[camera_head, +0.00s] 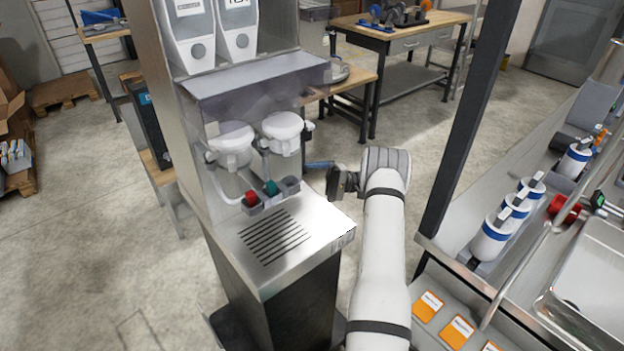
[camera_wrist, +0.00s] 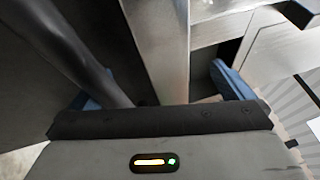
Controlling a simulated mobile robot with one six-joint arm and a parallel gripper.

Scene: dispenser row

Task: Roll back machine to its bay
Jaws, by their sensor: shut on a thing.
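The machine (camera_head: 330,228) is a tall steel dispenser with two white canisters, a red and a teal part below them, and a slotted drip tray (camera_head: 276,238). It stands upright on the floor. My gripper (camera_head: 335,178) is at its right side, beside the canisters. In the wrist view, blue fingertips show at both sides of my gripper (camera_wrist: 160,92). A dark rounded bar (camera_wrist: 72,48) and a pale steel upright (camera_wrist: 160,45) run up between them. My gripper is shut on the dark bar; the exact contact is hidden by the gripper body.
A counter (camera_head: 451,246) with several white-and-blue bottles and a sink stands close on the right, behind a dark post (camera_head: 468,120). Wooden-topped tables stand behind the machine. A dark cabinet (camera_head: 150,115) stands left of it. Open concrete floor lies at the left.

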